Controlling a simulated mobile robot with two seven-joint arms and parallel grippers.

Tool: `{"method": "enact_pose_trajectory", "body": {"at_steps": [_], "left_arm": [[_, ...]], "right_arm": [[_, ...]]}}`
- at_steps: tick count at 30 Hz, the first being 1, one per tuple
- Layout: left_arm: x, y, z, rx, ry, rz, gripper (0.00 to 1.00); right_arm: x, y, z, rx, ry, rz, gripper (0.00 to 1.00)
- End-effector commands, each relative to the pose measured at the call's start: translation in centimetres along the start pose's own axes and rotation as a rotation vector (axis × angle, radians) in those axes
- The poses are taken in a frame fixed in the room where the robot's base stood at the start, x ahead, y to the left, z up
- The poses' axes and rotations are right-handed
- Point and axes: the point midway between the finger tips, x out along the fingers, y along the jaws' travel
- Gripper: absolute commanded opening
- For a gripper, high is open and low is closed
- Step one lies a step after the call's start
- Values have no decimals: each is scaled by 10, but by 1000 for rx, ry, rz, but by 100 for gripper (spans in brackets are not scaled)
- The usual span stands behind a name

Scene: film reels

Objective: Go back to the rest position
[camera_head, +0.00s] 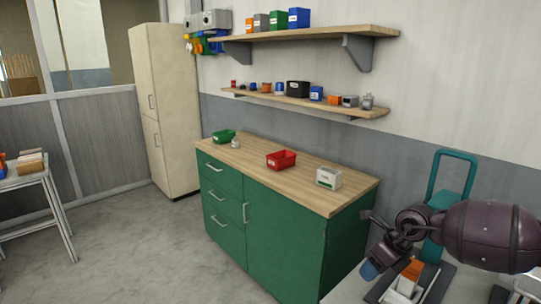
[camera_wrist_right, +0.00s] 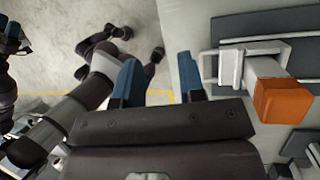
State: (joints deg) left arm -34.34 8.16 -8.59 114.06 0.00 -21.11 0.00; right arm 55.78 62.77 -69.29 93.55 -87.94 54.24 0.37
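My right gripper (camera_head: 372,268) is at the lower right of the head view, beside an orange block on a pale stand. In the right wrist view, its two blue fingers (camera_wrist_right: 158,82) are apart with nothing between them. The gap shows the floor and a table edge. The orange block (camera_wrist_right: 284,101) is right of the fingers and apart from them; it also shows in the head view (camera_head: 412,269). My left gripper is not in the head view. A dark part with a blue tip at the left edge of the wrist view may be it, but it is cut off.
A green cabinet (camera_head: 285,225) with a wooden top holds a green bin (camera_head: 223,136), a red bin (camera_head: 281,160) and a white box (camera_head: 329,177). Two wall shelves (camera_head: 315,35) hang above. A teal-handled item (camera_head: 437,180) stands behind my right arm.

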Motion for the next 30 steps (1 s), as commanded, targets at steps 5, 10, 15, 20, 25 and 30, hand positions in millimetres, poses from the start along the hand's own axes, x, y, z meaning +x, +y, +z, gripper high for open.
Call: {"method": "enact_pose_trajectory", "body": {"at_steps": [5,10,15,20,25,30], "left_arm": [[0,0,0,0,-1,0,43],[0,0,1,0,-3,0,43],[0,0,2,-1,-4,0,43],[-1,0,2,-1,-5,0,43],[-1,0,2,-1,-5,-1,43],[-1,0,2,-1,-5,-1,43]], "right_arm": [[-19,78,80,127,-345,297,37],[-34,139,124,399,-616,634,37],[-43,159,138,782,-798,919,37],[-38,148,127,1153,-888,1095,37],[-21,126,97,1543,-931,1217,37],[5,104,51,1909,-939,1290,37]]}}
